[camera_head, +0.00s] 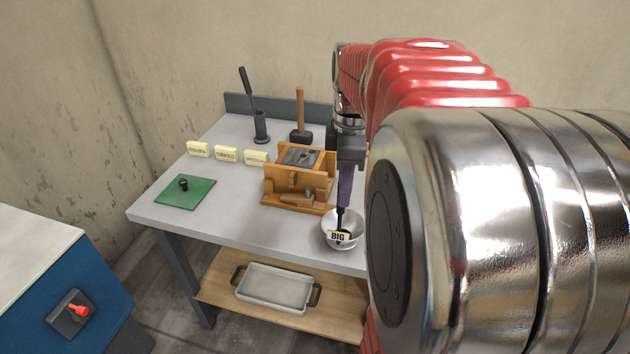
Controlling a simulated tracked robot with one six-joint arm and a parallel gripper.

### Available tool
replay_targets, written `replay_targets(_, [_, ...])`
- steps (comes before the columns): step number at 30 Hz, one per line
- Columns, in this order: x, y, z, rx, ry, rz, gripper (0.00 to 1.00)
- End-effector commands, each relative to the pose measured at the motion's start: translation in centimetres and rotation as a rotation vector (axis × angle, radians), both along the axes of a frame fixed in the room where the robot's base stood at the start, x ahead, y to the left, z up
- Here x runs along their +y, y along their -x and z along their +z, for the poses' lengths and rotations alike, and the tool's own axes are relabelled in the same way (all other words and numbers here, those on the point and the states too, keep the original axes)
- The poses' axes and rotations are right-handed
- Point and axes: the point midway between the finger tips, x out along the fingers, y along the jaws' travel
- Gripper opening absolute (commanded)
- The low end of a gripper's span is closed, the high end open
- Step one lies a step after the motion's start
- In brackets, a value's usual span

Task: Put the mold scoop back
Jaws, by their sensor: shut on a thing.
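My gripper (351,160) is shut on the scoop's purple handle (344,190) near the right end of the table's visible part. The scoop hangs upright with its dark shaft pointing down. Its lower end is at a round metal bowl (328,240), and I cannot tell whether it touches the bowl. A small tag reading BIG (338,237) shows at the bowl. My arm hides the table to the right.
A wooden mold box (285,186) stands close left of the scoop. Behind are a mallet (300,110) and a dark holder (261,125) with a rod. Several labelled blocks and a green mat (200,194) lie left. A metal tray (275,287) sits on the lower shelf.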

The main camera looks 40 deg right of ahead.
Motion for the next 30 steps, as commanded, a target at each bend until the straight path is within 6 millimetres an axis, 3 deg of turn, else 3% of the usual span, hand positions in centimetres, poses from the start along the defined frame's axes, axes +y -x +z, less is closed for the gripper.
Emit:
replay_targets(5, [0.0,0.0,-1.8,0.000,0.000,-0.001,0.00])
replay_targets(16, [-0.1,0.0,-2.1,-0.001,0.001,-0.001,0.00])
replay_targets(17, [-0.1,0.0,-2.1,0.000,0.000,-0.002,0.16])
replay_targets(18, [-0.1,0.0,-2.1,0.000,0.000,-0.002,0.19])
replay_targets(24, [-0.1,0.0,-2.1,0.000,0.000,-0.002,0.33])
replay_targets(30, [-0.1,0.0,-2.0,0.000,0.000,-0.002,0.33])
